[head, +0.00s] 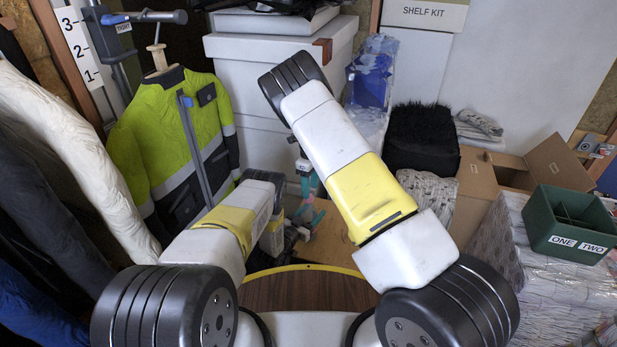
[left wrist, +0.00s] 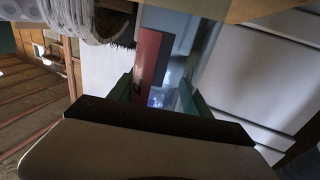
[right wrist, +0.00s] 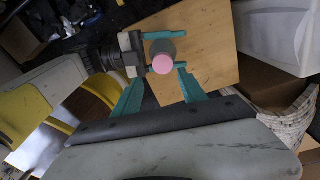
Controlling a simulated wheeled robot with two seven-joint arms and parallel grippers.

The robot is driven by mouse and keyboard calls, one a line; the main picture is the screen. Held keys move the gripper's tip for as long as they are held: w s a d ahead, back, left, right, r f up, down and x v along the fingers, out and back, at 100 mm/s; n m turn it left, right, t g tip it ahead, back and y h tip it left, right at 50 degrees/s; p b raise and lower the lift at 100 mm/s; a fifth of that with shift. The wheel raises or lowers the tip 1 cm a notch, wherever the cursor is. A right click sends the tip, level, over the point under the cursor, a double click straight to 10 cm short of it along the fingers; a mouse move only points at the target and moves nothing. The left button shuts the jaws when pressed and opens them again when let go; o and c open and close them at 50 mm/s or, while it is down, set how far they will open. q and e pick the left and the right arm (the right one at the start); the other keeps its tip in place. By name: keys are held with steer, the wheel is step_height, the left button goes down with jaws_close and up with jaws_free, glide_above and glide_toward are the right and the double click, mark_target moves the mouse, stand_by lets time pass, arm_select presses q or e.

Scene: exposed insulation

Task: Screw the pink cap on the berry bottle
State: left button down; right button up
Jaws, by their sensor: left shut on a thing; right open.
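In the right wrist view the pink cap (right wrist: 163,64) shows as a small pink disc against the end of a grey cylinder (right wrist: 162,47), which appears to be the bottle. Whether the cap is seated cannot be told. The left gripper (right wrist: 152,52) is shut on this cylinder, its teal fingers reaching in from the left. The right gripper (right wrist: 160,92) is open, its fingertips just short of the cap and empty between them. In the head view the left gripper (head: 304,220) is low in the middle. The right gripper (head: 308,178) is just above it, partly hidden by my right arm. The left wrist view shows no clear bottle.
A wooden surface (right wrist: 205,40) lies below the grippers. A hi-vis jacket (head: 175,140) hangs on the left, and white boxes (head: 265,60) stand behind. A green divided bin (head: 570,222) and an open carton (head: 545,165) are on the right. A reddish-brown strip (left wrist: 150,60) shows between the left fingers.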

steer(key=n, duration=0.7)
steer(key=shift+s+d, duration=0.1)
steer(key=shift+s, duration=0.05)
steer(key=n, duration=0.7)
steer(key=shift+r, duration=0.15)
steer(key=n, duration=0.7)
steer(key=shift+r, duration=0.2)
steer(key=n, duration=0.7)
steer(key=shift+r, duration=0.3)
steer(key=n, duration=0.4)
steer(key=shift+r+n, duration=0.2)
steer(key=shift+n, duration=0.2)
steer(key=n, duration=0.4)
steer(key=shift+w+a+r+n, duration=0.25)
steer(key=shift+r+n, duration=0.05)
steer(key=shift+n, duration=0.1)
steer(key=n, duration=0.4)
steer(key=shift+w+r, duration=0.2)
steer(key=shift+r, duration=0.1)
steer(key=n, duration=0.5)
steer(key=shift+w+a+r+t, duration=0.15)
steer(key=shift+w+r+t, duration=0.05)
steer(key=shift+r+t, duration=0.1)
